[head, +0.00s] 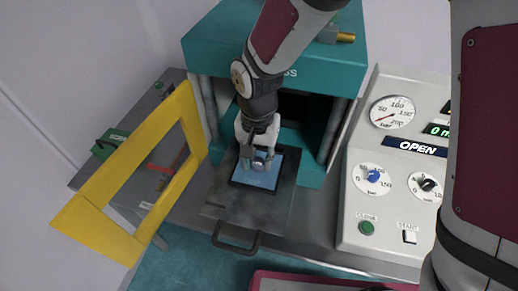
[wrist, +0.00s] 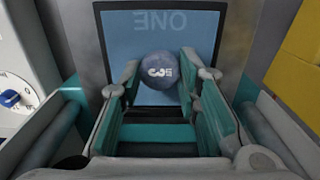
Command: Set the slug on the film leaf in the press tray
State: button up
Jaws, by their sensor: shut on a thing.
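The slug (wrist: 160,70) is a dark blue-grey round piece with white markings. My gripper (head: 259,162) is shut on it, with a fingertip on each side in the wrist view (wrist: 161,82). The film leaf (head: 264,182) is a light blue sheet in the press tray; in the wrist view (wrist: 121,42) it bears the word "ONE", seen upside down. The slug is over the leaf; whether it touches it I cannot tell. The press tray (head: 220,206) is a dark metal plate with a front handle, drawn out in front of the teal press. The gripper hides part of the leaf.
The teal press (head: 202,45) stands behind the tray. A yellow frame guard (head: 100,210) stands swung open at the left. A control panel (head: 391,160) with gauges, knobs and an "OPEN" display is at the right.

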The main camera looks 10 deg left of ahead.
aim_at(258, 162)
jog(key=shift+f, duration=0.1)
jog(key=o, duration=0.9)
jog(key=shift+c, duration=0.2)
notch_tip(258, 162, up, 12)
jog(key=b, duration=0.2)
jog(key=s+d+r+t, duration=0.2)
jog(key=s+d+r, duration=0.3)
jog(key=d, duration=0.7)
jog(key=s+d+r+n+t, duration=0.1)
jog(key=s+d+r+t, duration=0.2)
jog(key=d, duration=0.9)
notch_tip(258, 162, up, 4)
jog(key=shift+s+d+r+n+t+p, duration=0.1)
jog(key=shift+s+d+n+t+p, duration=0.15)
jog(key=shift+s, duration=0.75)
